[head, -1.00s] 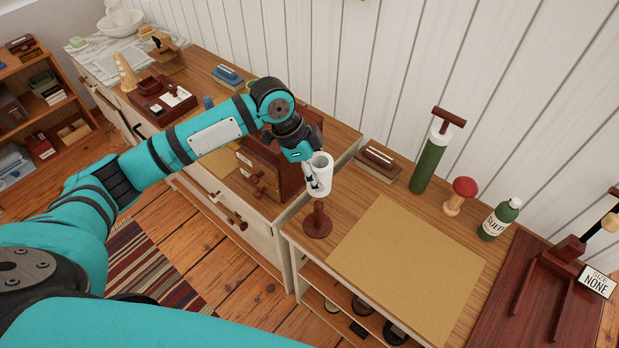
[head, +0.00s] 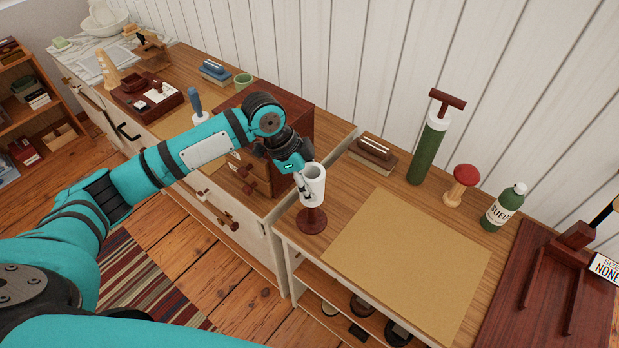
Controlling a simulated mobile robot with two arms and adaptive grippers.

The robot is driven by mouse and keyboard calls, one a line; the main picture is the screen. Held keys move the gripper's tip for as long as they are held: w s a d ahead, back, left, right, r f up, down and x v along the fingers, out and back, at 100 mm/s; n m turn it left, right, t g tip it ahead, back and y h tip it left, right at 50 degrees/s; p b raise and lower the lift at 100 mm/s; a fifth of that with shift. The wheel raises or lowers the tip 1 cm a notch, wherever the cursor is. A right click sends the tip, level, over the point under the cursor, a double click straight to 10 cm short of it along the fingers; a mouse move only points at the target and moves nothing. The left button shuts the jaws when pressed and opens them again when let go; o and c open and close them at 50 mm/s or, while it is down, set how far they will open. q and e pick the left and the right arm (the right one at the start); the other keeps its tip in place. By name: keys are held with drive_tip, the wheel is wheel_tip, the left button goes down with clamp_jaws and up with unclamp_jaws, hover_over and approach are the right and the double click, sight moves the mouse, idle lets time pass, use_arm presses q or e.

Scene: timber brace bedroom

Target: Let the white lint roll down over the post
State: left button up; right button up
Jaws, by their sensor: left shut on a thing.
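The white lint roll (head: 314,188) is upright in my left gripper (head: 304,184), which is shut on it from its left side. Below it stands the dark red-brown post (head: 312,220), with a round base on the wooden cabinet top, near its left front corner. Only the post's lower stem and base show. The stem meets the roll's lower end in the picture, and its upper part is hidden by the roll. The roll's lower end is above the base, with a short gap. My right gripper is not in view.
Right of the post lies a tan mat (head: 405,262). Behind it are a brush (head: 374,152), a green cylinder with a T-handle (head: 428,150), a red-topped wooden mushroom (head: 461,185) and a green bottle (head: 503,207). A dark wooden box (head: 290,118) stands behind my left gripper.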

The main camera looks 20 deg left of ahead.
use_arm(q)
drive_tip(key=shift+f+b, duration=0.65)
drive_tip(key=shift+f, duration=1.15)
drive_tip(key=shift+f+b, duration=1.2)
drive_tip(key=shift+f, duration=1.55)
drive_tip(key=o, duration=1.2)
drive_tip(key=shift+o, duration=0.2)
drive_tip(key=shift+a+r, duration=0.1)
drive_tip(key=shift+r, duration=0.15)
drive_tip(key=v, duration=1.1)
drive_tip(key=shift+r, duration=0.2)
drive_tip(key=shift+s+a, duration=0.1)
